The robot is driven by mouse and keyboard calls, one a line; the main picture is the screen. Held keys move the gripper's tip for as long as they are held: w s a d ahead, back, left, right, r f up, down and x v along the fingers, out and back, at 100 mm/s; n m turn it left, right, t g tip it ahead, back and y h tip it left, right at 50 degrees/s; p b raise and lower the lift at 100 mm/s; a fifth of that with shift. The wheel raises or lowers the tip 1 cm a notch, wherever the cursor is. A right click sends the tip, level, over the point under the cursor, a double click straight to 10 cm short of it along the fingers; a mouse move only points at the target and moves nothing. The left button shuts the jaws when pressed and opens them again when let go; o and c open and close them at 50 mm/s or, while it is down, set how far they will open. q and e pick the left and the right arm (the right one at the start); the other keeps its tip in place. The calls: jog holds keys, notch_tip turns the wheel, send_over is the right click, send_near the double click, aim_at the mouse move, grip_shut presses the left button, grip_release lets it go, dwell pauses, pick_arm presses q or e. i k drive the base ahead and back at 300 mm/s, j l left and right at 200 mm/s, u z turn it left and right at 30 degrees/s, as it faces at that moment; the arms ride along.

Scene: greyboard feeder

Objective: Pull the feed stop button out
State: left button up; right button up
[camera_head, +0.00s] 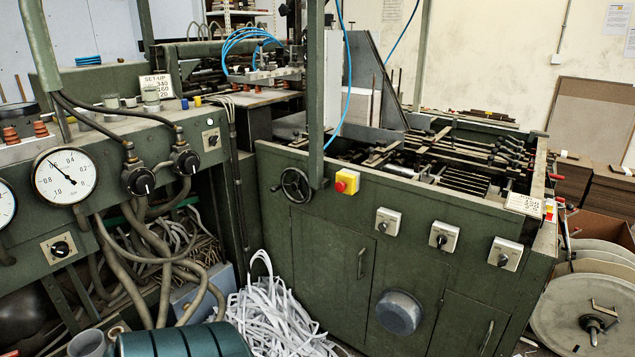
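The feed stop button appears to be the red button (340,187) on a small yellow box (349,178). The box is fixed near the top edge of the green machine's front panel (300,230), just right of a green upright post. From this distance I cannot tell whether the button is pressed in or out. Neither of my grippers shows in the head view, and nothing is touching the button.
A black handwheel (295,184) sits left of the yellow box. Several grey switch boxes (388,221) line the panel to the right. White strapping (270,315) is heaped on the floor in front. A gauge panel (65,175) stands at left.

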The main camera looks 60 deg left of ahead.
aim_at(339, 187)
jog(key=u, duration=1.7)
